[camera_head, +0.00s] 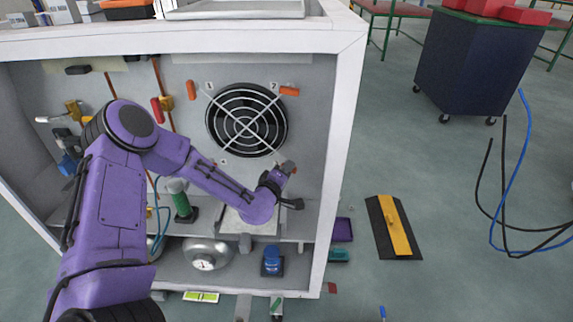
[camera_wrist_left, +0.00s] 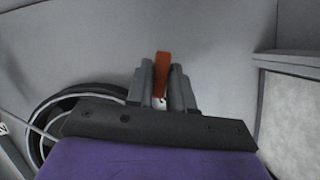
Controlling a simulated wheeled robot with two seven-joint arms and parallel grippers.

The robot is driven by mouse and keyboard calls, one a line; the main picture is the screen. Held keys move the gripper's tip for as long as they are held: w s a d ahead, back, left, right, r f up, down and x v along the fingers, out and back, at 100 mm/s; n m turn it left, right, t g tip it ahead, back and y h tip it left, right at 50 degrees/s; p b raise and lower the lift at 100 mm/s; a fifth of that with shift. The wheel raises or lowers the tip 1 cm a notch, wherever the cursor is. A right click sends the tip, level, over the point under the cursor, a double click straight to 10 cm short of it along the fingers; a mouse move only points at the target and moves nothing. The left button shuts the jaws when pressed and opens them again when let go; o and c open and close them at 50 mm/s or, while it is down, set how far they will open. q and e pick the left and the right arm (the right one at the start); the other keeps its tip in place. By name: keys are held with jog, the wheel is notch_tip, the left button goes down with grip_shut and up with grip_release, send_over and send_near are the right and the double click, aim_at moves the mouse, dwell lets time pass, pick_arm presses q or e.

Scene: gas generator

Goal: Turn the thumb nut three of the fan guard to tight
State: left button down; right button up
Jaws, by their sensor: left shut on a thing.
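The fan guard (camera_head: 246,121), a round wire grille over a black fan, is on the grey back panel of the cabinet. Orange thumb nuts show at its upper left (camera_head: 191,90) and upper right (camera_head: 289,91), near labels 1 and 2. A label 4 is at lower left; any nut there is hidden by my arm. My left gripper (camera_head: 289,168) is at the guard's lower right corner. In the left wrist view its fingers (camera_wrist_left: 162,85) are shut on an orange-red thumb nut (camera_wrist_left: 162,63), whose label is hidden. The guard's rim (camera_wrist_left: 62,100) lies left of the fingers. My right gripper is out of view.
The cabinet's white right side wall (camera_head: 340,150) stands close to the right of my gripper. Below are a shelf, a round metal gauge (camera_head: 207,254) and a blue item (camera_head: 272,261). An orange-red handle (camera_head: 157,110) and pipes are on the left of the panel.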

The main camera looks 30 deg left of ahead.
pick_arm(q)
jog(key=shift+w+d+r+m+g+y+p, duration=0.1)
jog(key=shift+m+g+y+p, duration=0.7)
jog(key=shift+m+p, duration=0.9)
jog(key=shift+d+r+m+g+y+p, duration=0.1)
jog(key=shift+m+g+y+p, duration=0.65)
jog(key=shift+m+p, duration=0.9)
jog(key=shift+w+d+m+g+y+p, duration=0.1)
jog(key=shift+m+g+y+p, duration=0.65)
jog(key=shift+m+p, duration=0.95)
jog(key=shift+s, duration=0.1)
jog(key=c, duration=1.1)
grip_release()
jog(key=v, duration=1)
jog(key=shift+s+r, duration=0.15)
jog(key=shift+r, duration=0.1)
